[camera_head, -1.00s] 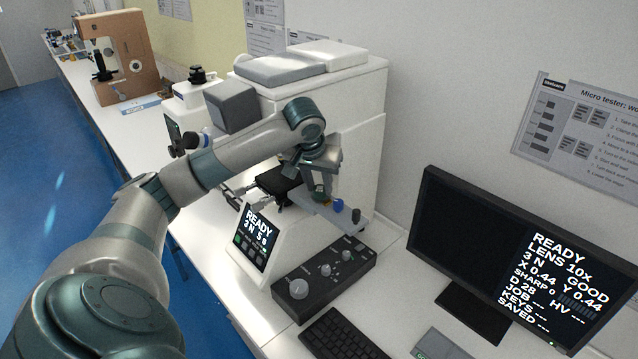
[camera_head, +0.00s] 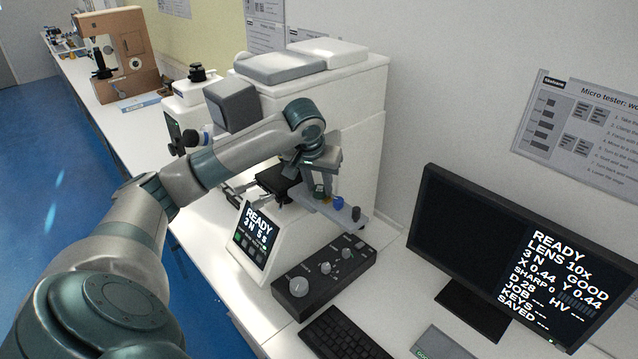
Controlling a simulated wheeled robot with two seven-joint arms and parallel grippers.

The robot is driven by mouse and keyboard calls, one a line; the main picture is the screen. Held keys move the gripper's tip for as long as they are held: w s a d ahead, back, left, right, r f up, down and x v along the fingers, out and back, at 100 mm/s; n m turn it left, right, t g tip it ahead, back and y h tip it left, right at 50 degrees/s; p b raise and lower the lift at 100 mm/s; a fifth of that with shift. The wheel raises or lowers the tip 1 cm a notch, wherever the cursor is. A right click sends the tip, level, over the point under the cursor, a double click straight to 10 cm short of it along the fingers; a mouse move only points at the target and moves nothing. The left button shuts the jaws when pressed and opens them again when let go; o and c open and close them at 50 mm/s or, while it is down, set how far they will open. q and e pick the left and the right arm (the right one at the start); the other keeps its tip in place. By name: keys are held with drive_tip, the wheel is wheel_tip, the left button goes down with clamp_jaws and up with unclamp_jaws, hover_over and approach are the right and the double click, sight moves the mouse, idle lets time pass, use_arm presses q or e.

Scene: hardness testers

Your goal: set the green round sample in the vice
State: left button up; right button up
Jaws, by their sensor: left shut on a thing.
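My left gripper (camera_head: 318,189) hangs fingers-down in front of the white tester, over the grey sample shelf (camera_head: 326,210). It is shut on the green round sample (camera_head: 319,188), of which only a small part shows between the fingers. I cannot tell whether the sample still touches the shelf. The black stage (camera_head: 274,180) of the tester, where the vice would sit, lies just left of the gripper. My forearm and the gripper partly cover it, and the vice jaws cannot be made out. My right gripper is not in view.
A blue sample (camera_head: 338,203) and a dark sample (camera_head: 356,213) stand on the shelf close to the right of the gripper. The tester (camera_head: 350,110) rises behind. A control box (camera_head: 322,273), keyboard (camera_head: 343,335) and monitor (camera_head: 510,265) stand in front and right.

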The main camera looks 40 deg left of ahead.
use_arm(q)
drive_tip(key=o, duration=1.1)
drive_tip(key=shift+o, duration=0.2)
drive_tip(key=shift+r, duration=0.15)
drive_tip(key=shift+s+r, duration=0.1)
drive_tip(key=shift+r, duration=0.1)
drive_tip(key=b+v, duration=0.3)
drive_tip(key=v, duration=1.3)
drive_tip(key=shift+s+r, duration=0.2)
drive_tip(key=shift+r, duration=0.1)
drive_tip(key=shift+s+f, duration=0.1)
drive_tip(key=shift+s, duration=0.05)
